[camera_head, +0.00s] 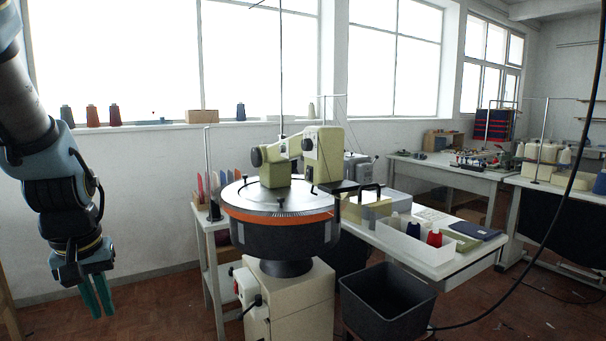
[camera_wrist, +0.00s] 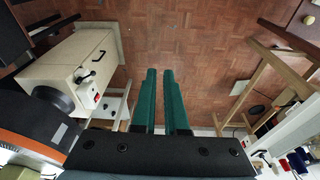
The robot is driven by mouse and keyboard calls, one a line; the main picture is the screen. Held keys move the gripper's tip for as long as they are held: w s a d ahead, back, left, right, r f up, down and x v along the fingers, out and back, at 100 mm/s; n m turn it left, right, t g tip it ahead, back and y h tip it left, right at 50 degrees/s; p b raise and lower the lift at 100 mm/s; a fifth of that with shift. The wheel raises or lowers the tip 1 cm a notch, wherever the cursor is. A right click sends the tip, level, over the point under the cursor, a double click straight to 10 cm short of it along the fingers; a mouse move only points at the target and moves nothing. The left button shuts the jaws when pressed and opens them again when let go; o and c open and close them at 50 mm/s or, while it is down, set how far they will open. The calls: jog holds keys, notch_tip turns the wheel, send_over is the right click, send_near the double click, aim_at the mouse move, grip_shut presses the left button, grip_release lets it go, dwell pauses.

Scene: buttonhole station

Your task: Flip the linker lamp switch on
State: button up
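The linker (camera_head: 283,228) is a round dial machine with an orange band and a cream head, standing on a cream cabinet (camera_head: 290,304). A small pale box with a red part (camera_head: 237,271) and a black lever (camera_head: 252,304) are on the cabinet's left side. In the wrist view the black lever (camera_wrist: 84,77) and a pale box with red parts (camera_wrist: 104,106) show at left. I cannot tell which part is the lamp switch. My gripper (camera_head: 98,312) hangs at the left, fingers down, well apart from the linker. Its green fingers (camera_wrist: 160,72) have a narrow empty gap between them.
A white side stand (camera_head: 205,270) stands left of the cabinet. A dark bin (camera_head: 388,300) stands at its right, before a white table (camera_head: 430,262) with yarn cones. A cable (camera_head: 530,260) crosses at right. The floor between my gripper and the stand is clear.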

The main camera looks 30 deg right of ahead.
aim_at(308, 174)
jog(key=shift+t+h, duration=0.5)
jog(key=w+d+r, duration=0.1)
jog(key=w+d, duration=0.1)
jog(key=d, duration=0.1)
jog(key=w+d+r, duration=0.2)
jog(key=d, duration=0.1)
jog(key=w+d+r, duration=0.2)
jog(key=d, duration=0.1)
jog(key=shift+w, duration=0.35)
grip_shut()
jog(key=d+r+h, duration=0.1)
jog(key=d+r, duration=0.5)
jog(key=d, duration=0.4)
jog(key=w+d+r+h, duration=0.1)
jog(key=d+r+h, duration=0.1)
jog(key=d+r, duration=0.4)
jog(key=w+d+r+h+p, duration=0.1)
jog(key=d+r, duration=0.5)
jog(key=d, duration=0.8)
jog(key=shift+d+r+m+t, duration=0.15)
jog(key=shift+d+m+t, duration=0.15)
jog(key=shift+d+t, duration=0.1)
jog(key=w+d+f+p, duration=0.3)
jog(key=d+f+p, duration=0.2)
jog(key=d+f, duration=0.3)
jog(key=shift+d+f, duration=0.3)
jog(key=shift+f, duration=0.1)
